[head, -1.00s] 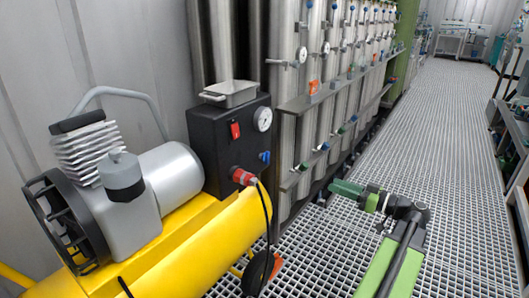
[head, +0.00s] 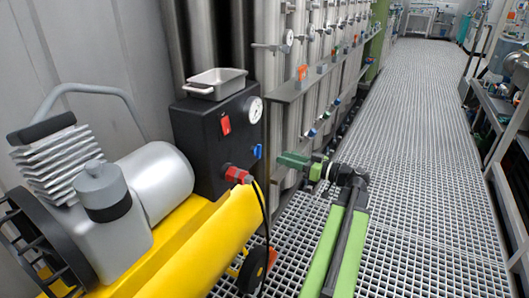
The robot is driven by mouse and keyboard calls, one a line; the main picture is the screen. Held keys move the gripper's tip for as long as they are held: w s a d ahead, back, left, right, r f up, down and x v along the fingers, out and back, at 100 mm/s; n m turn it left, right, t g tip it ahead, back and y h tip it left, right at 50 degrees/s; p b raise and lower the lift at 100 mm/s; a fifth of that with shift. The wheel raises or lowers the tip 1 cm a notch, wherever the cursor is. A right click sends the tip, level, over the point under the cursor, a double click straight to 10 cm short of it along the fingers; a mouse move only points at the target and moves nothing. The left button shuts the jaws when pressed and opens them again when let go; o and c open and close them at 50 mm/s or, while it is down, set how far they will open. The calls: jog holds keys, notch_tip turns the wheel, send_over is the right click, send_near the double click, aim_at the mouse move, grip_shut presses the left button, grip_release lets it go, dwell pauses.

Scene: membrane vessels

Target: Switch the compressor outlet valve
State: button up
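The yellow-tanked compressor (head: 205,248) stands at the left. Its black control box (head: 203,158) carries a small blue valve handle (head: 257,151) on the right side, likely the outlet valve. Below it is a red fitting (head: 237,175) with a black cable. My gripper (head: 286,159), with green fingers, points left and appears just right of the blue handle, with a gap between them in the picture. Depth is hard to judge. The fingers overlap from this angle, so their opening is not clear.
A red switch (head: 226,125) and a round gauge (head: 254,110) are on the box, with a metal tray (head: 215,83) on top. Steel membrane vessels (head: 286,60) with valves line the wall behind. The grating floor (head: 420,150) is clear to the right.

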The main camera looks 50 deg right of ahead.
aim_at(258, 151)
jog(key=x, duration=0.9)
grip_shut()
